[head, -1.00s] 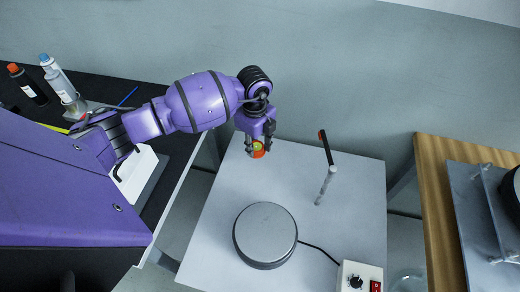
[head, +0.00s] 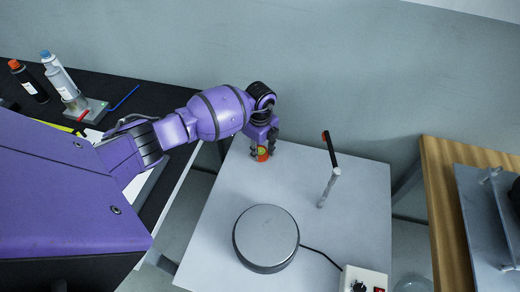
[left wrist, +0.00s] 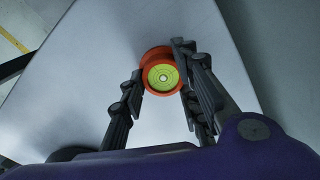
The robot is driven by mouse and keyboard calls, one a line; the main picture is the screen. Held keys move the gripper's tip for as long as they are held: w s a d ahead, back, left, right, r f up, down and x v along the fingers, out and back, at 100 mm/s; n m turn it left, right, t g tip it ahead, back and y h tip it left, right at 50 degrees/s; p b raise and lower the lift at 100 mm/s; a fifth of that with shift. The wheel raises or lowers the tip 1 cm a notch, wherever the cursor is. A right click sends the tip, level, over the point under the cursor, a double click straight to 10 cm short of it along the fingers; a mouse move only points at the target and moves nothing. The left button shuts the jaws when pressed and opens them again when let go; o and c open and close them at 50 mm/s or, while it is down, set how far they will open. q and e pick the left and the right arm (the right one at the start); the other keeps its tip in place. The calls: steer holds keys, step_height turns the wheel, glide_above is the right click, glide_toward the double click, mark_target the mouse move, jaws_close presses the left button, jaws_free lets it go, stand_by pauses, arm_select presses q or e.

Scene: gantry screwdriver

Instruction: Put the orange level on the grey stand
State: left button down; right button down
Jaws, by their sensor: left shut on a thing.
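The orange level (head: 262,154) is a small round orange piece with a yellow-green face. It also shows in the left wrist view (left wrist: 160,58), between the two dark fingers. My left gripper (head: 263,149) points down and is shut on the level over the far part of the white table; I cannot tell whether the level touches the table top. A round grey disc-shaped stand (head: 266,234) sits on the same table, nearer to me than the gripper. My right gripper is not in view.
A white control box (head: 362,279) with a cable is at the table's near edge. Bottles (head: 60,78) stand on the black bench at left. A wooden table (head: 446,200) is at right.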

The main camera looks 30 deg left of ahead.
mark_target(260, 151)
arm_select(q)
steer(key=shift+f, duration=0.15)
steer(key=c, duration=1.3)
jaws_free()
steer(key=shift+r, duration=0.45)
step_height(260, 151, up, 12)
steer(key=p, duration=0.1)
steer(key=shift+f, duration=0.25)
